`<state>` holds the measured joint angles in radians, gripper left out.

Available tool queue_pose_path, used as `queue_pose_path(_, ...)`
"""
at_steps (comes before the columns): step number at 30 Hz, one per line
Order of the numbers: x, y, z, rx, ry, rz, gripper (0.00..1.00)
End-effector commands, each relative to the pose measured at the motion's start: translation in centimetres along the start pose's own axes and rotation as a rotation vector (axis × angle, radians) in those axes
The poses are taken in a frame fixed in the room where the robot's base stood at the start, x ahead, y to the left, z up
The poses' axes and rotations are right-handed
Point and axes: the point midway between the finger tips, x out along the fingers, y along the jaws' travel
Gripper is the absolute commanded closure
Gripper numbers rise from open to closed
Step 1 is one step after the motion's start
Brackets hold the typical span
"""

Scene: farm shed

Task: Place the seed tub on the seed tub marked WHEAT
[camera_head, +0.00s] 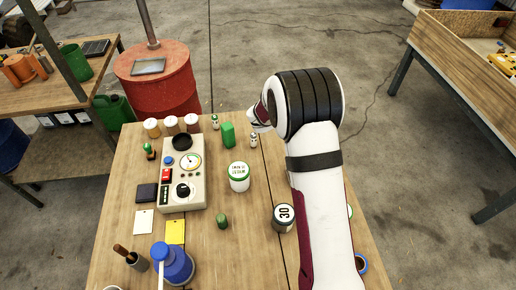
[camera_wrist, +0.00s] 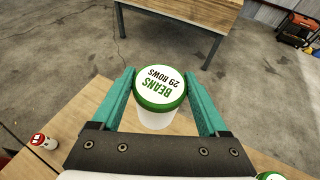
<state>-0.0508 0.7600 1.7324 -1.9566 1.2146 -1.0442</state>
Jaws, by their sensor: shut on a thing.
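In the wrist view my gripper (camera_wrist: 158,78) is shut on a white seed tub (camera_wrist: 158,118) with a green-rimmed lid reading BEANS 29 ROWS. One teal finger is on each side of the tub. In the head view my arm's wrist hides the fingers and this tub. Another white tub with a green rim (camera_head: 239,177) stands upright on the workbench, right of the control box. Its lid has dark green lettering too small to read surely, so I cannot confirm WHEAT. A green-edged white thing (camera_head: 350,211) is mostly hidden behind my arm.
The workbench (camera_head: 260,255) holds a control box (camera_head: 183,195), a jar marked 30 (camera_head: 283,217), a green block (camera_head: 228,134), small bottles, a blue-topped vessel (camera_head: 174,265) and a small green cylinder (camera_head: 222,221). A red drum (camera_head: 160,90) stands behind. Bare wood surrounds the green-rimmed tub.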

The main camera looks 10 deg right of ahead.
Motion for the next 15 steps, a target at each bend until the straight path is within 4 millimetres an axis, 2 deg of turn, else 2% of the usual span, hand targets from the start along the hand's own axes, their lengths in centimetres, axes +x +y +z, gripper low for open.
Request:
queue_pose_path(5,-7.6,0.0,0.3,-0.001,-0.006,0.025,0.87)
queue_pose_path(9,-14.3,-1.7,0.3,-0.006,-0.004,0.037,0.87)
queue_pose_path(12,-17.6,-3.4,0.1,-0.013,0.000,0.039,0.87)
queue_pose_path(15,-19.4,-4.3,-0.1,-0.017,0.002,0.038,0.87)
